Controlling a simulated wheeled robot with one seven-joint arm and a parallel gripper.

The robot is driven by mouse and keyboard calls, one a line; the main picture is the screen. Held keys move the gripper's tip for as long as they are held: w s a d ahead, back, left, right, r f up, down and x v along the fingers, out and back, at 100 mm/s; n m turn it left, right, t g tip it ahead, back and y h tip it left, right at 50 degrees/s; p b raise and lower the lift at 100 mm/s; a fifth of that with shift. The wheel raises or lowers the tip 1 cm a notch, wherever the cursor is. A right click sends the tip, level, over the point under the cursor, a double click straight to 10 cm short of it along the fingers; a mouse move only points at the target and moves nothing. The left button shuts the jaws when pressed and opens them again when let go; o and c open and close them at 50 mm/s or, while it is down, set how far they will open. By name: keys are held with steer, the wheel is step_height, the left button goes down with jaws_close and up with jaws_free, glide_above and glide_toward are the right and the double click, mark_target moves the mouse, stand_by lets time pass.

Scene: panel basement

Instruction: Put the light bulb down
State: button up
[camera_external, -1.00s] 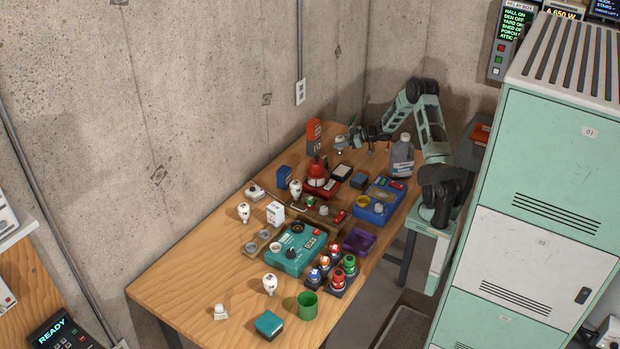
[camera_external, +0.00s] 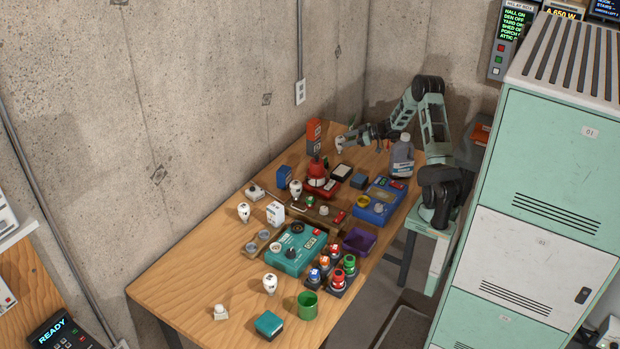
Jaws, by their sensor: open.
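A white light bulb (camera_external: 340,143) stands near the far end of the wooden table, close to the concrete wall and to the right of an orange box. My gripper (camera_external: 350,138) is open, just right of this bulb. It is too small to tell whether the fingers touch it. Other white bulbs are on the table: one at the left edge (camera_external: 244,212), one by the blue box (camera_external: 296,188) and one near the front (camera_external: 270,283).
The orange box (camera_external: 313,136), a red device (camera_external: 317,176) and a grey jug (camera_external: 402,158) stand near my arm. The table's (camera_external: 190,273) front left is mostly clear.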

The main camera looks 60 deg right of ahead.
steer(key=v, duration=0.8)
stand_by(0.4)
